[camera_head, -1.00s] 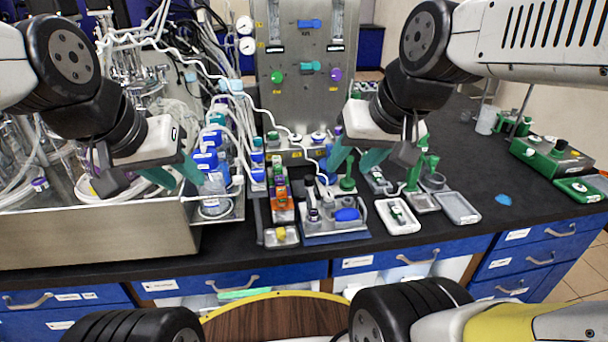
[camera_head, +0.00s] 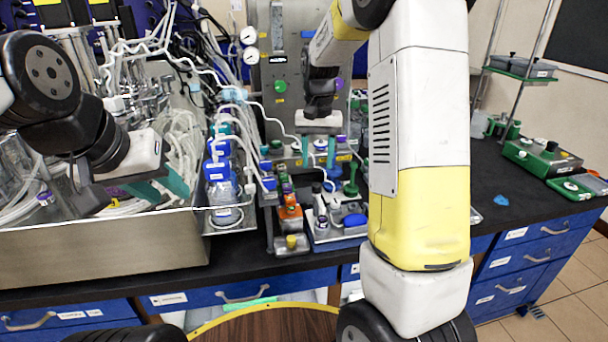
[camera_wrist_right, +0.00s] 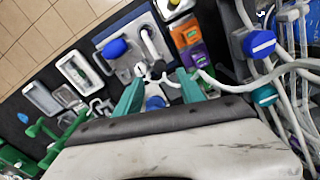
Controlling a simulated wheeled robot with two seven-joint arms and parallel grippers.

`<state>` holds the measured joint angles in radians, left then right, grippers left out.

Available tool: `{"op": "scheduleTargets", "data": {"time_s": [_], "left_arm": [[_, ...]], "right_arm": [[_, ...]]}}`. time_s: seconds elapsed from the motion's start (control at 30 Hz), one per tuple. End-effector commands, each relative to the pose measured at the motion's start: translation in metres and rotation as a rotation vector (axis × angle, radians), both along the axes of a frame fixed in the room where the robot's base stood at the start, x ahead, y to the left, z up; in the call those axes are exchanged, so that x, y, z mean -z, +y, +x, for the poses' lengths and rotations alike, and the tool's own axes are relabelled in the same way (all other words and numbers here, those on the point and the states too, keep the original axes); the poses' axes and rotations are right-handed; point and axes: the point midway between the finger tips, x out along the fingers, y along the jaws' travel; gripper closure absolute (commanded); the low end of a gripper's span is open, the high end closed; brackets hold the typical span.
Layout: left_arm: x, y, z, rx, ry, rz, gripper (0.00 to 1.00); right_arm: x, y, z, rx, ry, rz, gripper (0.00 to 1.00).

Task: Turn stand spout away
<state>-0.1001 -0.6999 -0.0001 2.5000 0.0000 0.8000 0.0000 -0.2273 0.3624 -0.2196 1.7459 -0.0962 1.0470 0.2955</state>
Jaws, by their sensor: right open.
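A blue-based stand (camera_head: 338,236) with small bottles and a blue knob (camera_head: 354,220) sits on the black bench. In the right wrist view its blue knob (camera_wrist_right: 115,48) and a thin pale curved piece (camera_wrist_right: 152,76) lie around and beyond my fingertips. I cannot tell for sure which part is the spout. My right gripper (camera_head: 318,152) is open, with its teal fingers pointing down behind the stand, near the column's foot. It also shows in the right wrist view (camera_wrist_right: 158,92), with nothing clearly gripped. My left gripper (camera_head: 162,188) is open and empty above the steel tray's edge.
An orange rack (camera_head: 290,218) and blue-capped bottles (camera_head: 220,185) stand left of the stand. White tubes hang over the steel tray (camera_head: 100,250). A steel panel (camera_head: 280,110) rises behind. A green device (camera_head: 542,158) is far right.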

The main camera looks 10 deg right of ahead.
Motion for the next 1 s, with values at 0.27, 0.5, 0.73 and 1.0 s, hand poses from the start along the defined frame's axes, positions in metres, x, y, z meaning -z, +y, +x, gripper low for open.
{"op": "scheduleTargets", "data": {"time_s": [0.27,0.5,0.73,1.0], "left_arm": [[0.000,0.000,0.000,0.000,0.000,0.000,0.64],[0.000,0.000,0.000,0.000,0.000,0.000,0.64],[0.000,0.000,0.000,0.000,0.000,0.000,0.64],[0.000,0.000,0.000,0.000,0.000,0.000,0.64]], "right_arm": [[0.040,0.000,-0.001,0.001,0.004,-0.001,0.54],[0.070,0.000,0.000,0.001,0.001,0.000,0.54],[0.076,0.000,0.000,0.000,0.000,0.001,0.54],[0.075,0.000,0.000,0.000,0.000,0.001,0.81]]}}
